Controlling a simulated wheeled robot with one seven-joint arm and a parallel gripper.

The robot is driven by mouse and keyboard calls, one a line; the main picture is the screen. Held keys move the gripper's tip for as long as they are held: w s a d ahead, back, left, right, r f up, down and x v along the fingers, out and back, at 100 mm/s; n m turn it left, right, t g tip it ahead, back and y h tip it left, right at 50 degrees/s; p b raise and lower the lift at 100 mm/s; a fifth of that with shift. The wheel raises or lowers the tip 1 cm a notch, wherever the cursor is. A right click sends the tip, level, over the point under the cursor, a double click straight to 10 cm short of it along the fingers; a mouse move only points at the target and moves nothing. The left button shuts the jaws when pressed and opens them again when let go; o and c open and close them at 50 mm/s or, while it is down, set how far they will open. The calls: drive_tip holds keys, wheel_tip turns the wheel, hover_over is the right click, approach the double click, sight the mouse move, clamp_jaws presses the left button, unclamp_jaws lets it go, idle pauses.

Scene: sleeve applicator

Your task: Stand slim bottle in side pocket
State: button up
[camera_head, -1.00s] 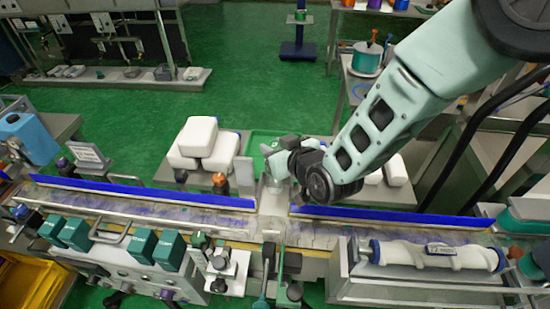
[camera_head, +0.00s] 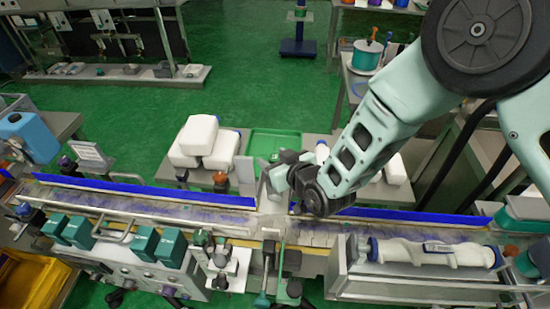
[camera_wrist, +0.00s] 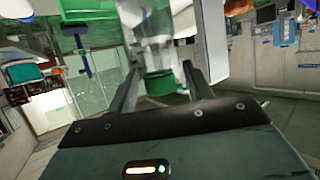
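In the wrist view a slim clear bottle (camera_wrist: 157,50) with a green end (camera_wrist: 159,82) lies between the two fingers of my gripper (camera_wrist: 162,70). A narrow gap seems to show beside it, and I cannot tell whether the fingers press on it. In the head view my gripper (camera_head: 274,180) is over the gap between the two blue rails of the conveyor, beside a pale upright plate. The bottle cannot be made out there, being small or hidden by my gripper. I cannot identify a side pocket for certain in either view.
White bottles (camera_head: 198,134) lie stacked left of my gripper, beside a green tray (camera_head: 275,143). A blue rail (camera_head: 145,192) edges the conveyor. A small dark bottle with an orange cap (camera_head: 220,178) stands close by. A large white ribbed cylinder (camera_head: 432,253) lies at front right.

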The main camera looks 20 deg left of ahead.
drive_tip(key=shift+r, duration=0.1)
drive_tip(key=shift+r, duration=0.1)
drive_tip(key=b+v, duration=0.3)
drive_tip(key=v, duration=0.9)
drive_tip(key=shift+b, duration=0.3)
drive_tip(key=s+d+r+m+g+h, duration=0.1)
drive_tip(key=s+d+r+g+h, duration=0.3)
drive_tip(key=s+d, duration=0.4)
drive_tip(key=s+d+r+m+g+h, duration=0.1)
drive_tip(key=s+d+r+g+h, duration=0.3)
drive_tip(key=d, duration=1)
drive_tip(key=s+r+h, duration=0.2)
drive_tip(key=s, duration=0.2)
drive_tip(key=shift+d+m, duration=0.3)
drive_tip(key=shift+d, duration=0.1)
